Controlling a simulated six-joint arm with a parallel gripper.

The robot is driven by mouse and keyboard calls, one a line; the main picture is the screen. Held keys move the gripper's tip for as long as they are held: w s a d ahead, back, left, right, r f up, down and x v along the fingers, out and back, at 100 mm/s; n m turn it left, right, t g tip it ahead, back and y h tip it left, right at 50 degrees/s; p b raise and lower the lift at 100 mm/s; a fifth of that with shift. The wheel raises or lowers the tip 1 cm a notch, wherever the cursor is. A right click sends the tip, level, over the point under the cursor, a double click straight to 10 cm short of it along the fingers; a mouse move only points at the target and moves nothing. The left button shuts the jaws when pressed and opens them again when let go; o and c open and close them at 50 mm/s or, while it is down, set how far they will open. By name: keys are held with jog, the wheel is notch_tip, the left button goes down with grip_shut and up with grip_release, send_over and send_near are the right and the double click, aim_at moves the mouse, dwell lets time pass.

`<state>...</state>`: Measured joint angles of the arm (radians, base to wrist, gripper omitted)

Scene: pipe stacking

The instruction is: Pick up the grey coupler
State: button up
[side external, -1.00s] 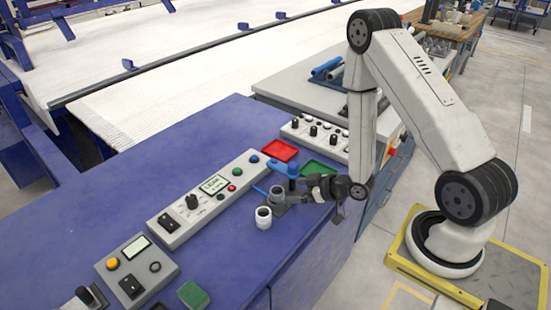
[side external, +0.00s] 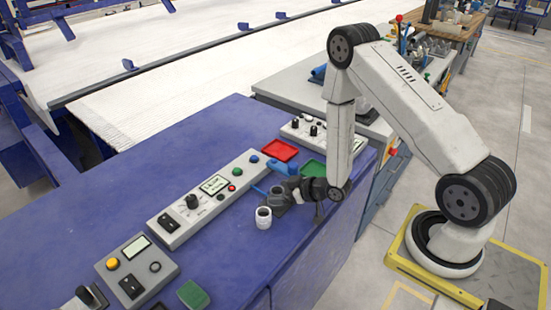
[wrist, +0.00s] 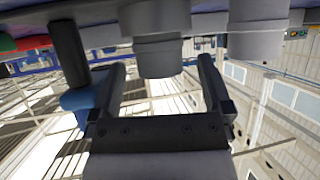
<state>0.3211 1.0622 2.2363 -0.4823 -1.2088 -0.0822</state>
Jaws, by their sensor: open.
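The grey coupler (side external: 277,194) stands upright on the blue bench in the side external view, partly hidden by my gripper (side external: 288,193). In the wrist view, which is upside down, the grey coupler (wrist: 158,52) shows between the two fingertips of my gripper (wrist: 161,65). The fingers are spread, with a visible gap on each side of the coupler. Whether the fingertips reach fully past it is hard to tell.
A white coupler (side external: 263,218) stands close by, and shows at right in the wrist view (wrist: 258,35). A blue part (side external: 281,167) is just behind my gripper. A red tray (side external: 280,150), a green tray (side external: 313,169) and a control box (side external: 208,198) stand around.

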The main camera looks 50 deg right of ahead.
jog(key=shift+c, duration=0.2)
dwell(0.3)
grip_shut()
jog(key=shift+r, duration=0.1)
notch_tip(320, 180, up, 10)
dwell(1.1)
dwell(0.6)
notch_tip(320, 180, up, 9)
jog(key=m+h, duration=0.2)
send_over(282, 192)
jog(key=w+a, duration=0.3)
jog(key=a, duration=0.2)
jog(key=shift+s+a+r, duration=0.1)
jog(key=shift+a+r, duration=0.1)
